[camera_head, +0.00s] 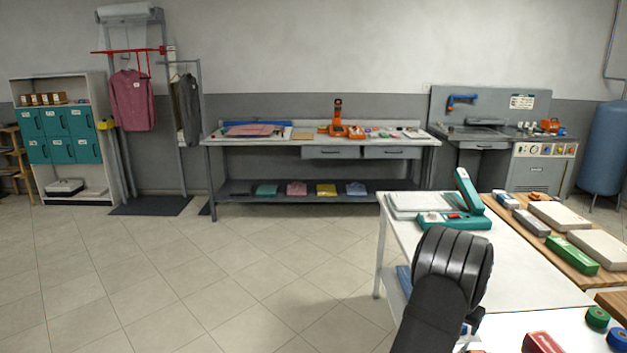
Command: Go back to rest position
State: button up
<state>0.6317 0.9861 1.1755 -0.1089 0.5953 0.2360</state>
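My dark arm rises from the bottom edge, right of the middle, and its thick ribbed joint stands in front of the near white table (530,262). My gripper's fingers do not show, so I cannot see whether they hold anything. A small dark and blue part beside the arm at the bottom edge is mostly hidden and unclear.
A workbench (320,141) stands at the back wall. The tiled floor (190,270) at left is clear.

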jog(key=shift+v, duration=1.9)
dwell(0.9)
